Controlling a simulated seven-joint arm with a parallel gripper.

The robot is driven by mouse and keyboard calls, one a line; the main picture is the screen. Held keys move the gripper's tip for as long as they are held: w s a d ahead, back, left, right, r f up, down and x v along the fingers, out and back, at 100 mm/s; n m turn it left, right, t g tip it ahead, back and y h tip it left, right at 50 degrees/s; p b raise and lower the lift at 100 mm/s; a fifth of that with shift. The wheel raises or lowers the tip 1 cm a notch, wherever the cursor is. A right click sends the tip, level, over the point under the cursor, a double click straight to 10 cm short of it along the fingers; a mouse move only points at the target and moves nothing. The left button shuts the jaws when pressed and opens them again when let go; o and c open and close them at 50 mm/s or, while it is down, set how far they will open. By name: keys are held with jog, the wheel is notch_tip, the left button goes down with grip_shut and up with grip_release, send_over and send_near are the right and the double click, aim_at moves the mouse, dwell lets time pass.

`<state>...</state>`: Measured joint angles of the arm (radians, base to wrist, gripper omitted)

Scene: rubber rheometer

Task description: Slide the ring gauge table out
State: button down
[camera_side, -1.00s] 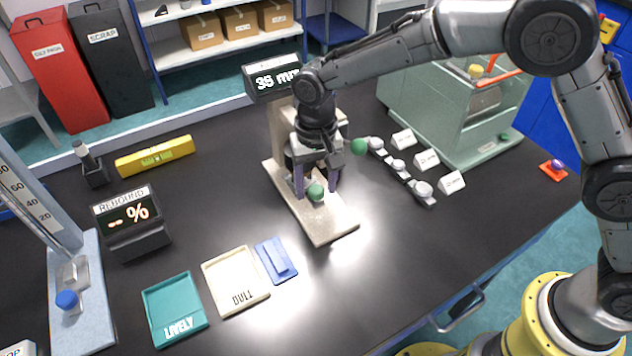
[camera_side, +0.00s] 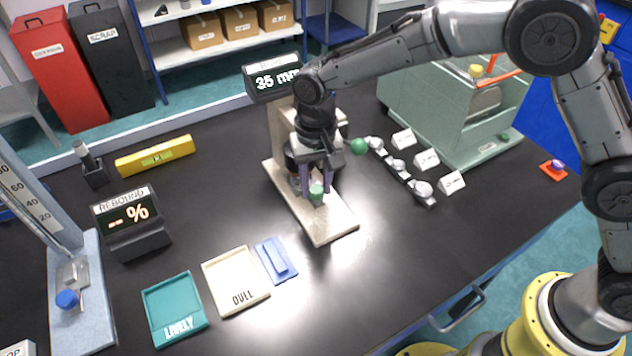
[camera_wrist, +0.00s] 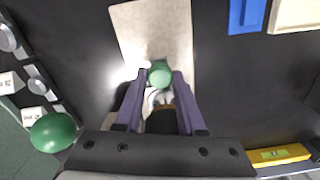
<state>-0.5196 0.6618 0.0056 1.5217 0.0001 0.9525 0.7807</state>
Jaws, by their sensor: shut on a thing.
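The ring gauge stand has a beige base (camera_side: 332,222) and a readout (camera_side: 272,79) showing 35 mm. A green knob (camera_side: 316,193) sits low at the front of its table; it also shows in the wrist view (camera_wrist: 160,74). My gripper (camera_side: 317,192) points down over the base, its purple fingers shut on the green knob, one on each side. In the wrist view the fingertips (camera_wrist: 160,76) meet the knob's sides. The table behind the knob is mostly hidden by my gripper. A second green ball (camera_side: 358,146) stands out to the right of the stand; it also shows in the wrist view (camera_wrist: 53,132).
Several silver pieces with white label cards (camera_side: 426,159) lie right of the stand. A blue block (camera_side: 277,260), cream tray (camera_side: 235,282) and teal tray (camera_side: 174,308) lie front left. A green machine (camera_side: 450,110) stands at the back right. The bench front of the base is clear.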

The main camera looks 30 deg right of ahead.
jog(key=shift+r, duration=0.1)
dwell(0.5)
jog(key=s, duration=1.1)
jog(key=shift+s, duration=0.2)
jog(key=c, duration=0.5)
grip_release()
jog(key=shift+r, duration=0.45)
notch_tip(320, 180, up, 13)
